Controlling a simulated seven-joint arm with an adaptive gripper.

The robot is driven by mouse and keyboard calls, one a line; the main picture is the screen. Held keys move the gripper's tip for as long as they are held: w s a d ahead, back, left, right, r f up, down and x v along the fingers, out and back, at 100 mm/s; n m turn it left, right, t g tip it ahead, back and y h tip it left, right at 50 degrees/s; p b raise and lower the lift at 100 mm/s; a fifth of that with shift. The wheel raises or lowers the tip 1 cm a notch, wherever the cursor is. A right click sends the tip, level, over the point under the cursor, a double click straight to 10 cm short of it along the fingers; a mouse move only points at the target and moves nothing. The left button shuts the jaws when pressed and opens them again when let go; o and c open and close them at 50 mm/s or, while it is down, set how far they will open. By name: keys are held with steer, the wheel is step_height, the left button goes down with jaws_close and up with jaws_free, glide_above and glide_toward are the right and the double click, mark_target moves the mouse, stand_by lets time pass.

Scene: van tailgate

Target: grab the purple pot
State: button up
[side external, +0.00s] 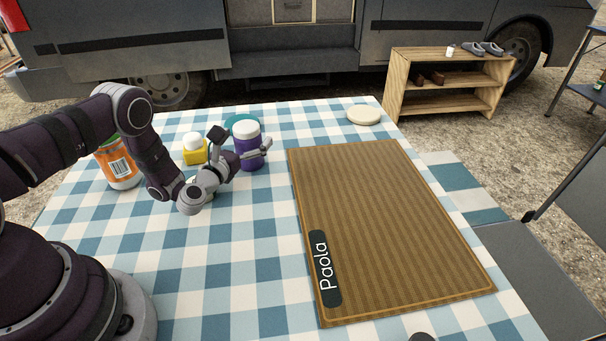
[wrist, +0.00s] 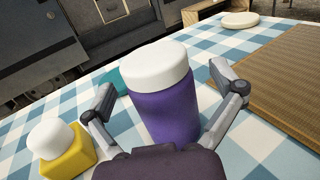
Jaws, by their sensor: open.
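The purple pot (side external: 248,150) has a white lid and stands upright on the checked tablecloth, toward the back left of the table. In the wrist view the purple pot (wrist: 165,108) fills the middle, between my two fingers. My gripper (side external: 245,152) is open, with one finger on each side of the pot; it also shows in the wrist view (wrist: 164,98). A gap shows between the pot and the left finger. The right finger is close to the pot, and I cannot tell whether it touches. The pot's lower front is hidden by my gripper body.
A yellow container with a white cap (wrist: 68,155) stands just left of the pot. A teal round item (side external: 241,121) is behind it. An orange-labelled jar (side external: 122,168) stands farther left. A brown mat marked "Paola" (side external: 390,220) and a cream disc (side external: 363,115) lie to the right.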

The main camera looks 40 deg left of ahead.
steer(key=shift+w+a+r, duration=0.1)
steer(key=shift+w, duration=0.1)
steer(key=c, duration=1.3)
steer(key=shift+c, duration=0.2)
